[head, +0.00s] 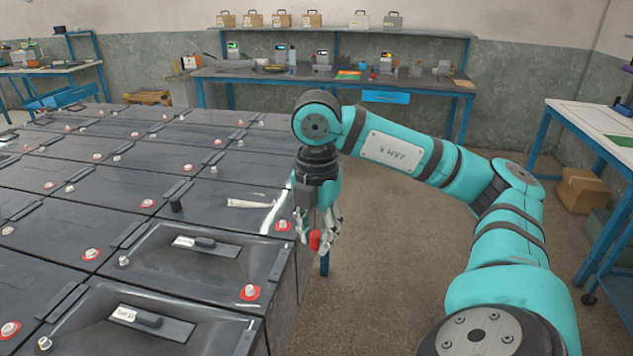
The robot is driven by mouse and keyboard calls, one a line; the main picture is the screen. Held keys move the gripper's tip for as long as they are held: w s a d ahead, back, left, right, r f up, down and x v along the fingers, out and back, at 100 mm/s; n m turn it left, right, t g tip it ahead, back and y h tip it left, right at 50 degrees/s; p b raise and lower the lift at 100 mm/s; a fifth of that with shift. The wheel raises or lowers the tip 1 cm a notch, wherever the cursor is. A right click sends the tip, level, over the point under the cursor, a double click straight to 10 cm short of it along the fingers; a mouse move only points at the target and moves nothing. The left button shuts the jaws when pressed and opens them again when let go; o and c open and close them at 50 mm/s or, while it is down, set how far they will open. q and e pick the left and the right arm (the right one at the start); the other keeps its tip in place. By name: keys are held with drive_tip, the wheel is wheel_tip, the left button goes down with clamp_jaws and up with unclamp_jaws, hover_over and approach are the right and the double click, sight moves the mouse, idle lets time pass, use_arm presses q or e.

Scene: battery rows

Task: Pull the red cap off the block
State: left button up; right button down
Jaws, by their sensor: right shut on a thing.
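The red cap (315,240) is between the fingertips of my right gripper (318,238). The gripper is shut on it and points down just beyond the right edge of the battery blocks, with floor behind it. The cap looks clear of the block tops; the fingers hide part of it. Another ringed post (283,226) on the block behind stands bare, left of the gripper. My left gripper is not in view.
Rows of dark battery blocks fill the left side. Open floor (390,270) lies to the right. A workbench (340,80) stands behind, a white-topped table (590,120) at right.

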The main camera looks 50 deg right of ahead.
sight(316, 233)
drive_tip(key=shift+r+p, duration=1.9)
drive_tip(key=shift+r, duration=0.3)
